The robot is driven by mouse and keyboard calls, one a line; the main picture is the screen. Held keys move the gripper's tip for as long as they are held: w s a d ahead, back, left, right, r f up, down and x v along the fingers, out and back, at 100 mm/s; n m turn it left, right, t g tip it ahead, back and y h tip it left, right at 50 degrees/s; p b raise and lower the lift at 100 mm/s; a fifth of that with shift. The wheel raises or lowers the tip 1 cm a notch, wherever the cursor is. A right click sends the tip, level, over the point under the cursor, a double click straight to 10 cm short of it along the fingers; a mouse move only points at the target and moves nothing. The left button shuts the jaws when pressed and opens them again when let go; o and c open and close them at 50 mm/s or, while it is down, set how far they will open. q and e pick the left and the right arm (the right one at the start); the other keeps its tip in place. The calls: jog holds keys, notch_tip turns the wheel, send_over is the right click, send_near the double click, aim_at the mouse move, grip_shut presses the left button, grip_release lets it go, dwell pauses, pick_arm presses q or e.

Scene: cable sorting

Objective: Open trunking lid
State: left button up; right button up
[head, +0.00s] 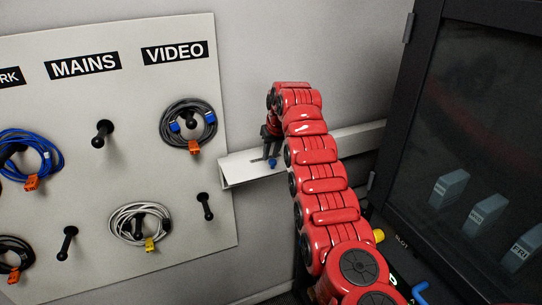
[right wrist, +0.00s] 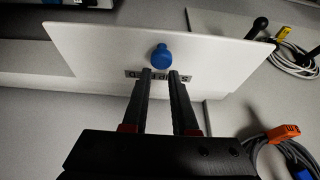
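The white trunking (head: 355,137) runs along the wall, passing behind my right arm. Its pale lid (head: 240,168) carries a small blue knob (head: 273,163). In the right wrist view the lid (right wrist: 95,50) is a broad white plate with the blue knob (right wrist: 162,55) and a dark printed label near it. My right gripper (head: 268,156) is at the lid, pointing down toward the knob. In the right wrist view its two fingers (right wrist: 160,76) are apart, with the knob just beyond the tips. I cannot tell whether they touch it. My left gripper is not in view.
A pegboard (head: 110,195) with MAINS and VIDEO labels and hanging coiled cables stands left, close to the lid's end. A grey cable (right wrist: 270,150) is near the gripper in the right wrist view. A dark cabinet (head: 465,110) with a glass front stands right.

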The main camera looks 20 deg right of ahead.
jog(key=o, duration=0.4)
jog(key=shift+s+r, duration=0.15)
jog(key=shift+s, duration=0.1)
jog(key=shift+o, duration=0.2)
jog(key=shift+w, duration=0.1)
jog(key=shift+s+r+b, duration=0.2)
jog(key=shift+r+b, duration=0.05)
jog(key=shift+b, duration=0.1)
jog(key=p+v, duration=0.2)
jog(key=v, duration=1.4)
jog(key=shift+s+r, duration=0.15)
jog(key=shift+r, duration=0.15)
jog(key=shift+f, duration=0.1)
